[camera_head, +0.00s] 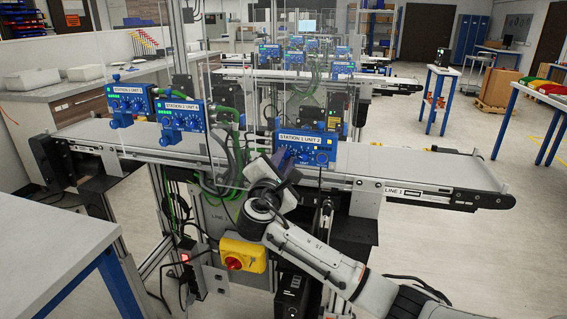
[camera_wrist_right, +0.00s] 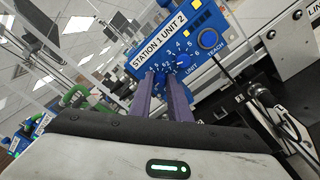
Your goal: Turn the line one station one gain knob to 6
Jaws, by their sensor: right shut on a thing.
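The blue panel labelled STATION 1 UNIT 2 (camera_head: 318,142) stands at the front belt marked LINE 1; it also shows in the right wrist view (camera_wrist_right: 206,22). My right gripper (camera_head: 285,158) is at the panel's left part. In the wrist view its two purple fingers (camera_wrist_right: 162,84) are shut on a blue knob (camera_wrist_right: 160,80) with a number scale around it. The fingers hide the knob's name and most of its pointer. The UNIT knob (camera_wrist_right: 182,62) sits just right of the fingers, apart from them. My left gripper is not in view.
Two more blue panels (camera_head: 124,105) (camera_head: 180,118) stand left along the belt (camera_head: 400,163). A round TEACH button (camera_wrist_right: 208,39) is right of the UNIT knob. A yellow box with a red switch (camera_head: 243,254) sits below my right wrist. Green and grey cables hang left of the panel.

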